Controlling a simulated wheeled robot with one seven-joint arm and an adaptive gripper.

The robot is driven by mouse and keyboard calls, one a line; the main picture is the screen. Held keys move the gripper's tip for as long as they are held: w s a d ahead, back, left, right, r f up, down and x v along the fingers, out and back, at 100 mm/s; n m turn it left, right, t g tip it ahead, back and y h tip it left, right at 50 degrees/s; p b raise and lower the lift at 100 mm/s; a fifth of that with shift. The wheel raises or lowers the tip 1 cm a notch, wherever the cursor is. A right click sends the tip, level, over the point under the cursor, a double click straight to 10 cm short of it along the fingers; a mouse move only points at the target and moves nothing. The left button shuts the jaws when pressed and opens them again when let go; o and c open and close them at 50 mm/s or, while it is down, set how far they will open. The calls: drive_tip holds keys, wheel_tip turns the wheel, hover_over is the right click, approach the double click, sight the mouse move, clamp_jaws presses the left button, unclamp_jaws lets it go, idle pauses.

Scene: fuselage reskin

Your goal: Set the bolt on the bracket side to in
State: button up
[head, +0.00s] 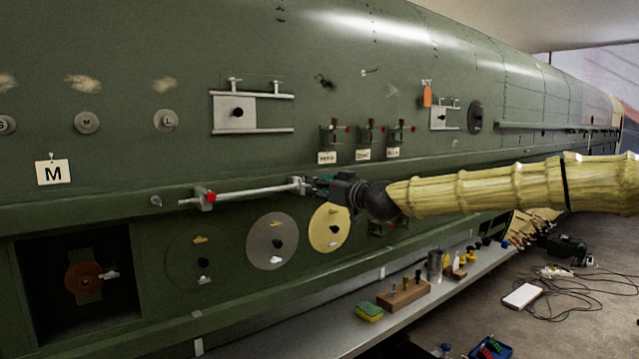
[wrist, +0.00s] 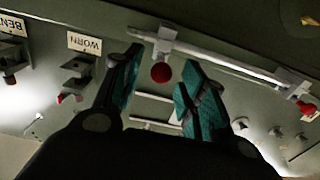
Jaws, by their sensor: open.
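A pale bar (head: 245,191) runs along the green fuselage ledge, with a grey bracket at each end. The left bracket (head: 206,203) carries a red-knobbed bolt (head: 211,196), which also shows at right in the wrist view (wrist: 308,107). At the other bracket (wrist: 165,38) is a second red-knobbed bolt (wrist: 161,73). My gripper (head: 314,186) is at this right-hand end of the bar. In the wrist view my gripper (wrist: 159,76) is open, with the second red knob between its teal fingers; I cannot tell whether they touch it. How far either bolt is in is unclear.
Labelled clamps with red knobs (head: 365,138) sit above right of my gripper. Round discs (head: 272,241) lie below the ledge. A shelf (head: 446,284) with a wooden block (head: 403,295) and small tools runs along the bottom. Cables lie on the floor at right.

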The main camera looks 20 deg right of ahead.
drive_tip(key=shift+w+a, duration=0.1)
drive_tip(key=shift+w, duration=0.2)
clamp_jaws()
drive_tip(key=shift+b+x, duration=0.95)
drive_tip(key=shift+x, duration=0.35)
drive_tip(key=shift+r, duration=0.1)
